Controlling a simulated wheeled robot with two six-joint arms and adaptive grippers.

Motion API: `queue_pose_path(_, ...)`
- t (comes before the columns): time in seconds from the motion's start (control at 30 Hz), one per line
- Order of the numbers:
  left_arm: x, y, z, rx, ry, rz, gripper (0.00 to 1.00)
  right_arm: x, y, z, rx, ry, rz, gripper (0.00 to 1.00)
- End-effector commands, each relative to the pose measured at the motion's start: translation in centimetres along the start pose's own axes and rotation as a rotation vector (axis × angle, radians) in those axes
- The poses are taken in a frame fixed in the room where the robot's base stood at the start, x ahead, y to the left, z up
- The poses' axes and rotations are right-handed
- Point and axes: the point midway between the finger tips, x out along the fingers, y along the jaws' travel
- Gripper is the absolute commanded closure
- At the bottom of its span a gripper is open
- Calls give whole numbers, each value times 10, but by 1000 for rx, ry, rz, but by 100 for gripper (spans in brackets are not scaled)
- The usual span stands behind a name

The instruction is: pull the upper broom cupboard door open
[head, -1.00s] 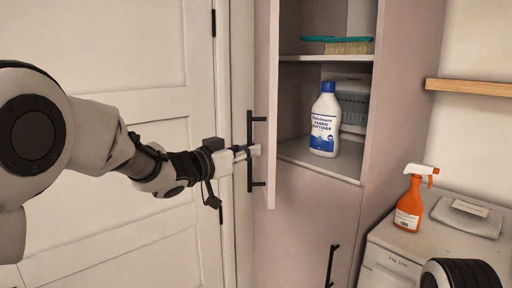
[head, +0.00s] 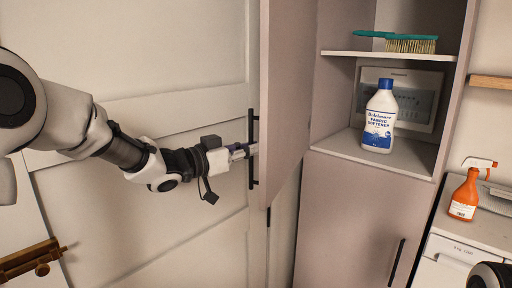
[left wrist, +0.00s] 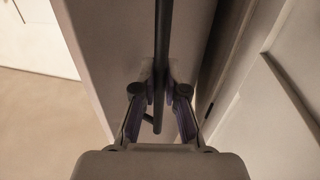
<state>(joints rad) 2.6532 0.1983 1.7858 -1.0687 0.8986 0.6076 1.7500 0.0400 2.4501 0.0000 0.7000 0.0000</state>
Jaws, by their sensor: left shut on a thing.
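The upper broom cupboard door (head: 287,95) stands wide open, swung out to the left of the cupboard. Its black bar handle (head: 252,170) is upright on the door's outer face. My left gripper (head: 250,149) is shut on the handle around its middle. In the left wrist view the handle (left wrist: 162,50) runs between the two fingers of the gripper (left wrist: 160,92), with the door face (left wrist: 115,40) behind it. The open cupboard shows a shelf (head: 395,56) and a lower compartment.
The lower cupboard door (head: 345,215) is shut. An orange spray bottle (head: 465,192) is on the counter at right. A white panelled door (head: 150,60) is close behind my left arm.

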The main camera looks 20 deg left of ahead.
Motion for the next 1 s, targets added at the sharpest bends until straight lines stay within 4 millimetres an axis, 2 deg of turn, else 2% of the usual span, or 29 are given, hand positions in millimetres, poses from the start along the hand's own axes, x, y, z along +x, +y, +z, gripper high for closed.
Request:
queue_pose_path(0.37,-1,-1,-1,2,0,-1,100,0,0,0,0,0,0,60)
queue_pose_path(0.4,-1,-1,-1,2,0,-1,86,0,0,0,0,0,0,60)
queue_pose_path(0.47,-1,-1,-1,2,0,-1,64,0,0,0,0,0,0,60)
queue_pose_path(0.5,-1,-1,-1,2,0,-1,63,0,0,0,0,0,0,60)
queue_pose_path(0.83,-6,-2,-1,0,1,-2,63,0,0,0,0,0,0,60)
queue_pose_path(1.0,-36,-2,-2,-3,4,-3,63,0,0,0,0,0,0,60)
